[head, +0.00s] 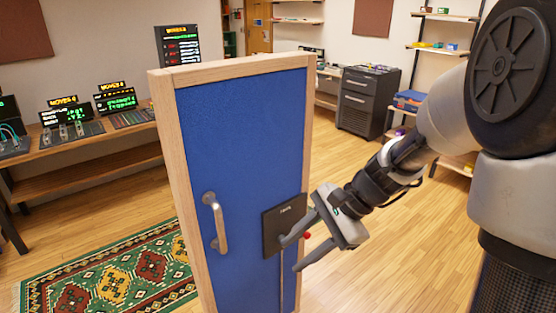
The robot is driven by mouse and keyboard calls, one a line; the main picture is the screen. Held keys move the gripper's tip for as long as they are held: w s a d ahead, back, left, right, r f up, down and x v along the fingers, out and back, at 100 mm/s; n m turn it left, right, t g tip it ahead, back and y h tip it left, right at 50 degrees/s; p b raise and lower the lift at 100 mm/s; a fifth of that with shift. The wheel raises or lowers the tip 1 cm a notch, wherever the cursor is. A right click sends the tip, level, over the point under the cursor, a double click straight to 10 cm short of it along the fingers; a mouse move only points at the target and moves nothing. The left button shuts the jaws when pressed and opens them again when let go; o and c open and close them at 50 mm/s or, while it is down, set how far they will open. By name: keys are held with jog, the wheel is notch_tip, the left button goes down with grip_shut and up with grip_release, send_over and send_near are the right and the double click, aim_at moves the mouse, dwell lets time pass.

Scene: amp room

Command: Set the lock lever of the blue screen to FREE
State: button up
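The blue screen (240,150) is an upright blue panel in a pale wood frame, in the middle of the head view. A black lock plate (271,233) sits low on its right side, with small white lettering I cannot read for certain. A small red knob (307,236), apparently the lever's end, shows beside the plate. The rest of the lever is hidden or too small to tell, and so is its setting. My gripper (290,256) is open, its two fingers apart. The upper finger overlaps the plate, and the red knob shows between the fingers. I cannot tell whether they touch.
A metal pull handle (216,222) is on the screen's left side. A patterned rug (110,268) lies at left, below a bench with lit displays (115,100). A dark cabinet (366,102) and shelves stand behind. The wood floor right of the screen is clear.

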jog(key=w+d+f+m+t+y+b, duration=0.1)
jog(key=w+f+m+y+b, duration=0.15)
jog(key=w+f+m, duration=0.45)
jog(key=m+t+b, duration=0.7)
jog(key=m+t, duration=0.6)
jog(key=m, duration=0.6)
send_near(309, 238)
jog(key=shift+y, duration=0.35)
jog(key=b+x, duration=0.1)
jog(key=x, duration=1.1)
jog(key=shift+w+d+f+b, duration=0.15)
jog(key=shift+f+b, duration=0.05)
jog(key=shift+b, duration=0.2)
jog(key=shift+d, duration=0.1)
grip_shut()
